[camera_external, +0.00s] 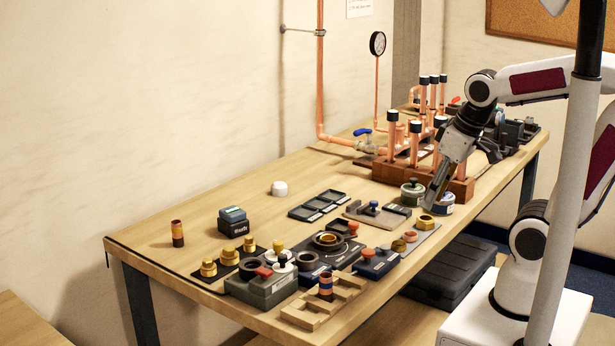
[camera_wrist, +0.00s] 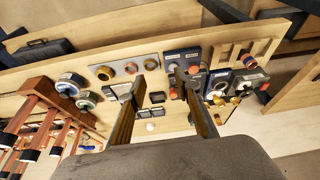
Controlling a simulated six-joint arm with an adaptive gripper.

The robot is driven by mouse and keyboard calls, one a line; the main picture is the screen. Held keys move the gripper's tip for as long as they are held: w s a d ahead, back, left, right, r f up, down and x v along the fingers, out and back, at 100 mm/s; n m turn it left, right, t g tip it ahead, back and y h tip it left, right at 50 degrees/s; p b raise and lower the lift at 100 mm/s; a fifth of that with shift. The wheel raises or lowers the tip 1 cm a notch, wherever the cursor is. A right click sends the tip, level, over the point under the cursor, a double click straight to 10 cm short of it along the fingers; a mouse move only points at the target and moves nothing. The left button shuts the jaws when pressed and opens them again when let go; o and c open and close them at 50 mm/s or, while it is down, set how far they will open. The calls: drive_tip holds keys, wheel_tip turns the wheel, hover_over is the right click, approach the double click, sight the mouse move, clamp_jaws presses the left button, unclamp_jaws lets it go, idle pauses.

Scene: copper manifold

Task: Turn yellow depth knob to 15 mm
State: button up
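A small yellow knob (camera_external: 278,245) stands among the fixtures at the near middle of the table, just behind a white part with a black knob (camera_external: 282,260). I cannot tell for sure that it is the depth knob, and no 15 mm scale is readable. My gripper (camera_external: 432,198) points down over the right side of the table, beside a round tin, well to the right of the yellow knob. In the wrist view my gripper (camera_wrist: 158,76) shows two fingers wide apart with nothing held between them. Yellow or brass pieces (camera_wrist: 235,100) show small beyond the right finger.
Copper pipes in a wooden block (camera_external: 400,170) stand upright behind my gripper. Brass fittings (camera_external: 208,268) sit on a dark strip at the near left. A wooden rack (camera_external: 305,314) lies at the front edge. The table's left middle is mostly clear.

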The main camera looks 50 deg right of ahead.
drive_tip(key=w+a+f+n+g+y, duration=0.1)
drive_tip(key=w+a+f+n, duration=0.2)
drive_tip(key=w+a, duration=0.55)
drive_tip(key=w+a+f+n+g+y, duration=0.1)
drive_tip(key=w+a+f+n+g, duration=0.3)
drive_tip(key=w, duration=0.8)
drive_tip(key=n+t+y, duration=0.1)
drive_tip(key=n+t, duration=0.2)
drive_tip(key=n, duration=0.1)
approach(278, 242)
drive_tip(key=shift+s+d+f, duration=0.1)
drive_tip(key=shift+d+f, duration=0.1)
drive_tip(key=shift+f, duration=0.25)
drive_tip(key=shift+f+t+y, duration=0.1)
drive_tip(key=shift+t+y, duration=0.2)
drive_tip(key=shift+x, duration=3.8)
clamp_jaws()
